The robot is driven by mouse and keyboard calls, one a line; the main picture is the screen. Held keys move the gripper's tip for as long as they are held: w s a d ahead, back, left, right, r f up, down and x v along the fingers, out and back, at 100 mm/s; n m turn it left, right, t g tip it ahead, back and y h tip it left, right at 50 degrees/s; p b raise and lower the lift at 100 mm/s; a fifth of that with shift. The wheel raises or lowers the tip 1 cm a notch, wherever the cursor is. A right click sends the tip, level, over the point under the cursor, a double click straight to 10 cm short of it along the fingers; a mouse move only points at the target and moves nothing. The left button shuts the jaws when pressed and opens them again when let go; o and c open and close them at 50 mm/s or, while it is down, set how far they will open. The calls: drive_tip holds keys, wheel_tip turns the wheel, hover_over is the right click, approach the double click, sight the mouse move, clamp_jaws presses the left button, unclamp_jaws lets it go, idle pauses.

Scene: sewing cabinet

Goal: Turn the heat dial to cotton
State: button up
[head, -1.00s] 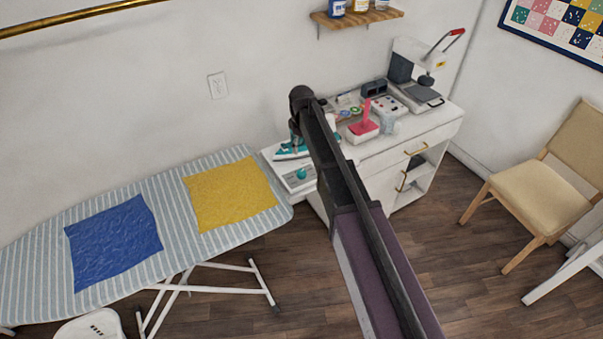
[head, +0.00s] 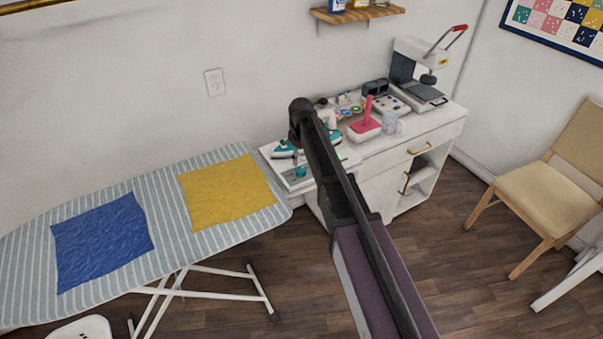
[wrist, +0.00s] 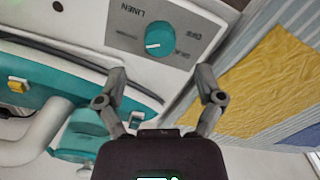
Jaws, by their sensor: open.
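The heat dial is a round teal knob (wrist: 160,40) with a white pointer line, on a grey panel (wrist: 128,20) of the white iron station. The pointer is angled toward the left of the wrist view. The word LINEN shows left of the knob; other labels are too small or upside down to read surely. In the head view the dial (head: 300,171) is a small teal spot at the station's front. My gripper (wrist: 161,78) is open in the wrist view, its two fingers on either side below the knob and apart from it. In the head view my arm hides the gripper.
A teal and white iron (head: 284,149) rests on the station. The striped ironing board (head: 90,200) with blue cloth (head: 102,240) and yellow cloth (head: 226,192) lies to the left. A white cabinet (head: 436,137) with sewing items stands right. A chair (head: 545,195) is farther right.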

sight(301, 169)
drive_tip(key=shift+f+b, duration=2.45)
drive_tip(key=shift+f, duration=0.3)
drive_tip(key=c, duration=1.1)
